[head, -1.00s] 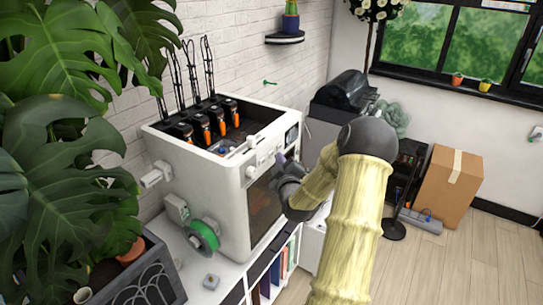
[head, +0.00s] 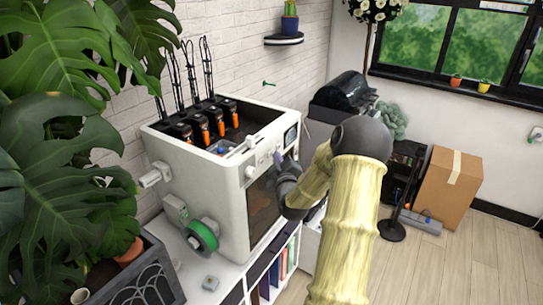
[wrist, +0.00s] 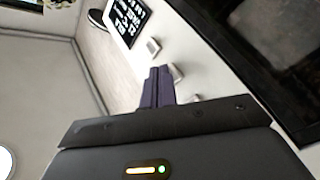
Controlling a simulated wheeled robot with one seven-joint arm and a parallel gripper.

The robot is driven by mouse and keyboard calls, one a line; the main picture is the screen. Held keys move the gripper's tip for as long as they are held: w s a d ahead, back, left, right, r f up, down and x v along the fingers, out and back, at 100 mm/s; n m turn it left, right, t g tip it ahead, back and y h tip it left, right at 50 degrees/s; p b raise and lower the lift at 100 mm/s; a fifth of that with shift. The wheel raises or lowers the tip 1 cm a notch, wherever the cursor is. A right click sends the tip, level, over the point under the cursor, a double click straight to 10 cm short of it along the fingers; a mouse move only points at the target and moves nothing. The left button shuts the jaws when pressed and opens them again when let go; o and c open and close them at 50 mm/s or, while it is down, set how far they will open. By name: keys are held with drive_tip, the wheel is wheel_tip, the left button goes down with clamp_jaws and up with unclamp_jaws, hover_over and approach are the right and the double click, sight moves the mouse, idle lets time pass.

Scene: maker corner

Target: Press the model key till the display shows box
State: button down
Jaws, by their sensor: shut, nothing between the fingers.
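The white printer (head: 225,195) stands on a cabinet, its front facing right. Its small dark display (head: 291,135) is at the upper front corner. In the wrist view the display (wrist: 126,18) shows rows of white marks, too tilted and small to read. A row of white keys lies below it: an upper key (wrist: 152,47), a middle key (wrist: 177,72) and a lower key (wrist: 193,98), partly hidden. My gripper (wrist: 159,70) is shut and empty, its purple fingertips beside the middle key; I cannot tell whether they touch. In the head view my gripper (head: 278,158) is close to the printer's front panel.
A green filament spool (head: 203,235) hangs on the printer's side. A large leafy plant (head: 60,150) fills the left. A cardboard box (head: 448,188) stands on the floor at right. Open floor lies in front of it.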

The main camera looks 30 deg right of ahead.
drive_tip(key=shift+w+a, duration=0.2)
drive_tip(key=shift+w, duration=0.1)
drive_tip(key=shift+s+d+b, duration=0.1)
drive_tip(key=shift+s+b, duration=0.05)
drive_tip(key=shift+b, duration=0.15)
drive_tip(key=shift+s+d, duration=0.3)
drive_tip(key=shift+s, duration=0.25)
drive_tip(key=shift+s+d+b, duration=0.3)
drive_tip(key=shift+s+b, duration=0.1)
drive_tip(key=shift+s, duration=0.4)
drive_tip(key=shift+s+d+b, duration=0.35)
drive_tip(key=shift+s, duration=0.4)
drive_tip(key=shift+s+d+b, duration=0.3)
drive_tip(key=shift+s+b, duration=0.1)
drive_tip(key=shift+s, duration=0.4)
drive_tip(key=shift+w, duration=0.1)
